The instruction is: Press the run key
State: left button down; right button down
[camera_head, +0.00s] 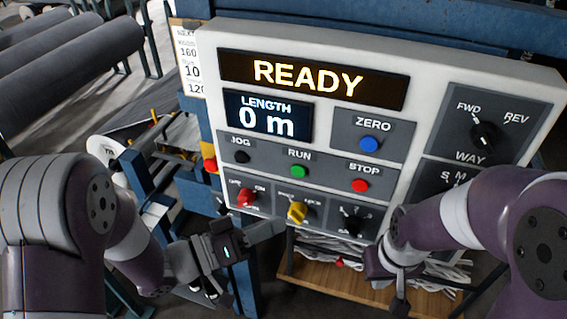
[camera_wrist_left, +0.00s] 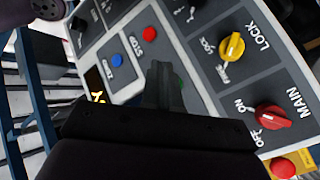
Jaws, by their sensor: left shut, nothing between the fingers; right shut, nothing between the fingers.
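The run key (camera_head: 299,172) is a round green button under the word RUN, on the control panel between the black JOG button and the red STOP button. My left gripper (camera_head: 280,227) is shut and empty, below the panel's lower row and apart from the key in the head view. In the left wrist view, its closed fingers (camera_wrist_left: 163,80) point toward the panel and hide most of the green run key (camera_wrist_left: 181,84). My right gripper (camera_head: 398,298) is shut and empty, hanging low at the right, away from the key.
The control panel (camera_head: 410,130) reads READY and LENGTH 0 m. Near the run key are the JOG button (camera_head: 241,157), the STOP button (camera_head: 360,185) and the blue ZERO button (camera_head: 368,144). Below are the red MAIN knob (camera_head: 246,197) and yellow LOCK knob (camera_head: 297,211). Grey rolls (camera_head: 60,75) lie left.

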aim_at(298, 171)
pick_arm(q)
jog(key=shift+s+d+r+n+h, duration=0.15)
jog(key=shift+r+n+h, duration=0.25)
jog(key=shift+r, duration=0.5)
jog(key=shift+w+d+b, duration=0.15)
jog(key=shift+w+d, duration=0.3)
jog(key=shift+w, duration=0.95)
jog(key=shift+w+d+b, duration=0.15)
jog(key=shift+w+d, duration=0.35)
jog(key=shift+w, duration=0.9)
jog(key=shift+w+d+b, duration=0.15)
jog(key=shift+w+d, duration=0.3)
jog(key=shift+w, duration=0.95)
jog(key=shift+w+d, duration=0.1)
jog(key=shift+w, duration=0.3)
